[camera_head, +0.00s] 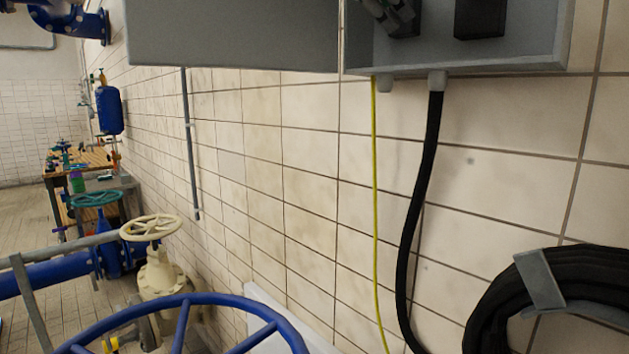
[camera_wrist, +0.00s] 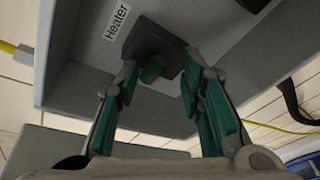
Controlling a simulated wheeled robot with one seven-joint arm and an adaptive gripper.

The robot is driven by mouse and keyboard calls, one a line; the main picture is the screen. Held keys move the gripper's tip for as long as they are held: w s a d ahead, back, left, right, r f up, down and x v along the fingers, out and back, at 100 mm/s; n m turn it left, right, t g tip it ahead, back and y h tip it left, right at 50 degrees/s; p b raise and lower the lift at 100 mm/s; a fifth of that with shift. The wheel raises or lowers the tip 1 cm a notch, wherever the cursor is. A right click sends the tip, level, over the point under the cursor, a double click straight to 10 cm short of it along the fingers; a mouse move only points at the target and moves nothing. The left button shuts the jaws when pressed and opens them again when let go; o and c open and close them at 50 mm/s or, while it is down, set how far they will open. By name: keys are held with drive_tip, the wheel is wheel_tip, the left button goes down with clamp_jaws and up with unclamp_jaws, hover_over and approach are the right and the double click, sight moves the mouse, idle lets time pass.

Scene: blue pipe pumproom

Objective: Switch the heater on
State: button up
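The heater switch is a green knob (camera_wrist: 153,68) on a dark square base (camera_wrist: 150,42). A white label reading "Heater" (camera_wrist: 117,21) sits beside it on the grey panel of the box. My gripper (camera_wrist: 160,67) is open in the wrist view, with its teal-padded fingers on either side of the knob. Gaps show between the knob and both fingers; how deep the knob sits between them is hard to tell. In the head view the grey box (camera_head: 470,65) is cut off by the top edge, and I cannot make out the knob there.
A grey panel (camera_head: 235,35) extends left of the box. A black cable (camera_head: 425,170) and a yellow-green wire (camera_head: 376,200) hang below it. A coiled black hose (camera_head: 490,310) is at lower right. A blue handwheel (camera_head: 180,325) and a cream valve (camera_head: 158,270) stand at lower left.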

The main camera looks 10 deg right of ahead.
drive_tip(key=shift+f+t+h+b, duration=0.65)
drive_tip(key=shift+t+h+b, duration=0.3)
drive_tip(key=shift+b, duration=3.15)
drive_tip(key=p+v, duration=0.2)
drive_tip(key=v, duration=1.1)
drive_tip(key=s+d+f+m+g+y+p, duration=0.2)
drive_tip(key=s+d+f+m+y+p, duration=0.1)
drive_tip(key=f, duration=0.7)
drive_tip(key=s+d+f+m+g+y+p, duration=0.3)
drive_tip(key=s+f+m+p, duration=0.3)
drive_tip(key=f, duration=0.5)
drive_tip(key=shift+d+m+g+y+p, duration=0.35)
drive_tip(key=shift+d+m+p, duration=0.35)
drive_tip(key=shift+p, duration=0.05)
drive_tip(key=shift+s, duration=0.15)
drive_tip(key=o, duration=0.4)
